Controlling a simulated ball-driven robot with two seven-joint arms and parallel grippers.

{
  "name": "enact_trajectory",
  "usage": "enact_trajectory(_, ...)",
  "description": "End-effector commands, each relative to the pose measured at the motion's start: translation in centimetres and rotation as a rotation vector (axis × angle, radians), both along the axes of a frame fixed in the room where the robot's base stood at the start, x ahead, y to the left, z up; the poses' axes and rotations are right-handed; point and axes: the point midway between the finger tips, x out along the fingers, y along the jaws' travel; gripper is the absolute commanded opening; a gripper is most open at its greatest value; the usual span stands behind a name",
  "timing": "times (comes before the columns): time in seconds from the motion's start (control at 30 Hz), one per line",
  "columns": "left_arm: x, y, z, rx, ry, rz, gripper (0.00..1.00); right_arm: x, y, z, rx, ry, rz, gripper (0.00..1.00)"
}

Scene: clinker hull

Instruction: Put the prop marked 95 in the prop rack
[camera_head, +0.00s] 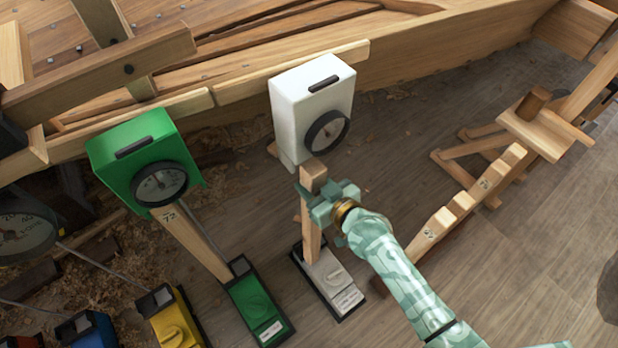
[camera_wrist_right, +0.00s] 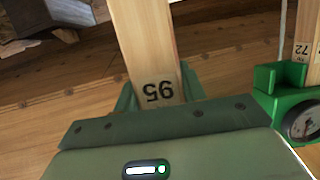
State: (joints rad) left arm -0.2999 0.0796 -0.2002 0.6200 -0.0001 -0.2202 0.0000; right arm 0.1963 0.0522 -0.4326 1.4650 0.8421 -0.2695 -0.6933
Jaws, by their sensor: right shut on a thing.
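The prop marked 95 (camera_head: 313,243) is a pale wooden post between a white dial box (camera_head: 310,100) above and a white-topped base (camera_head: 334,284) below. Its black number faces the right wrist camera, upside down (camera_wrist_right: 150,50). My right gripper (camera_head: 322,203) is shut around the prop below the dial box. Whether the prop's lower end touches the base is unclear. A notched wooden rack (camera_head: 466,204) with number labels, seemingly the prop rack, lies to the right of the gripper. My left gripper is not in view.
A green dial box (camera_head: 135,152), the prop marked 72 (camera_head: 195,238) and a green base (camera_head: 258,303) stand to the left. The wooden hull (camera_head: 420,40) runs along the back. A wooden trestle (camera_head: 545,130) stands at right. Bare floor (camera_head: 510,270) lies at lower right.

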Motion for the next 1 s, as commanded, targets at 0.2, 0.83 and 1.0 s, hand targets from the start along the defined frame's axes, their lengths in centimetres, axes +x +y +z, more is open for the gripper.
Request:
enact_trajectory(0.2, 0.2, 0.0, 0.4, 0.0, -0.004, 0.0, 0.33, -1.0, -0.7, 0.2, 0.0, -0.002, -0.001, 0.0)
enact_trajectory(0.83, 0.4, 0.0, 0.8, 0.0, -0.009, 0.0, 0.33, -2.8, -1.9, 0.2, 0.003, -0.003, 0.0, 0.0)
enact_trajectory(1.0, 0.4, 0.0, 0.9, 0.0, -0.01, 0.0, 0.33, -2.8, -1.9, 0.3, 0.002, -0.003, 0.0, 0.0)
